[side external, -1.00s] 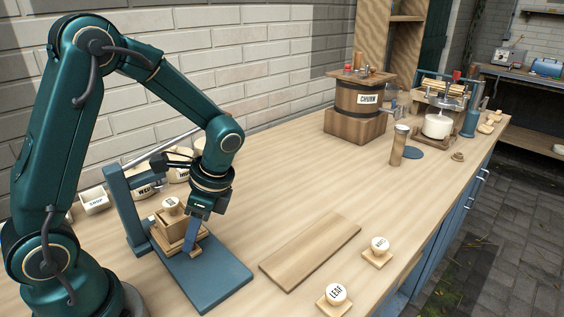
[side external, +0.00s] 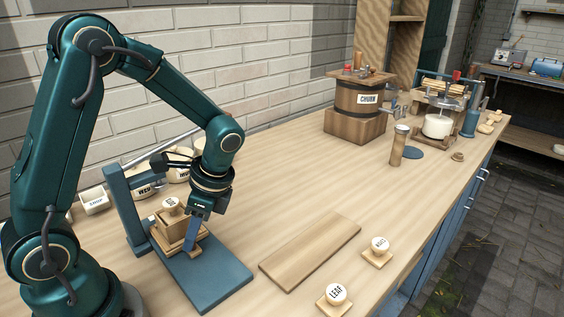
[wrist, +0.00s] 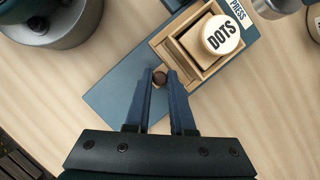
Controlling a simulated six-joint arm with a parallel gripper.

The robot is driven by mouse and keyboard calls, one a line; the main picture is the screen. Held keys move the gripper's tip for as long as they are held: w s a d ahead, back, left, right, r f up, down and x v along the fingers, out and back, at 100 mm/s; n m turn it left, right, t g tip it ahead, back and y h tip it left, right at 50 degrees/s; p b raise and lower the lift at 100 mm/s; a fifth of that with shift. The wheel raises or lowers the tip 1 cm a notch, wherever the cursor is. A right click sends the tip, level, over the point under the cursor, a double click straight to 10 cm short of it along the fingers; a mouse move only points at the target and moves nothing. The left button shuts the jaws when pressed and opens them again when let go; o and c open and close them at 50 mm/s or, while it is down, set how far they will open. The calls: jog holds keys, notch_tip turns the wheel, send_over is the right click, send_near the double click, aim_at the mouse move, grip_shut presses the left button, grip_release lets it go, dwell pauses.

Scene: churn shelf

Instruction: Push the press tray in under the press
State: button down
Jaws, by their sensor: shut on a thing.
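The press tray (wrist: 185,68) is a shallow wooden tray with a small dark round knob (wrist: 160,77) at its near end. It lies on the blue base plate (side external: 222,281) of the press and also shows in the side view (side external: 164,244). A wooden mould box with the round DOTS stamp (wrist: 222,35) on top sits in the tray. The blue press frame (side external: 122,205) stands at the plate's left end, with the tray beside and partly in front of it. My gripper (wrist: 160,82) is shut on the knob, fingers pointing down in the side view (side external: 189,248). The fingers hide part of the tray there.
A flat wooden board (side external: 310,252) lies right of the plate. The LEAF stamp (side external: 336,295) and another stamp (side external: 380,246) stand near the front edge. Labelled pots and a SHOP box (side external: 94,200) stand behind the press by the wall. The churn (side external: 358,108) is far back.

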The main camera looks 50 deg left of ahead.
aim_at(181, 222)
dwell(0.6)
jog(key=shift+a, duration=2.35)
jog(key=c, duration=1.1)
grip_release()
jog(key=shift+o, duration=0.2)
jog(key=shift+d, duration=0.1)
jog(key=shift+v, duration=2.6)
jog(key=shift+r, duration=0.1)
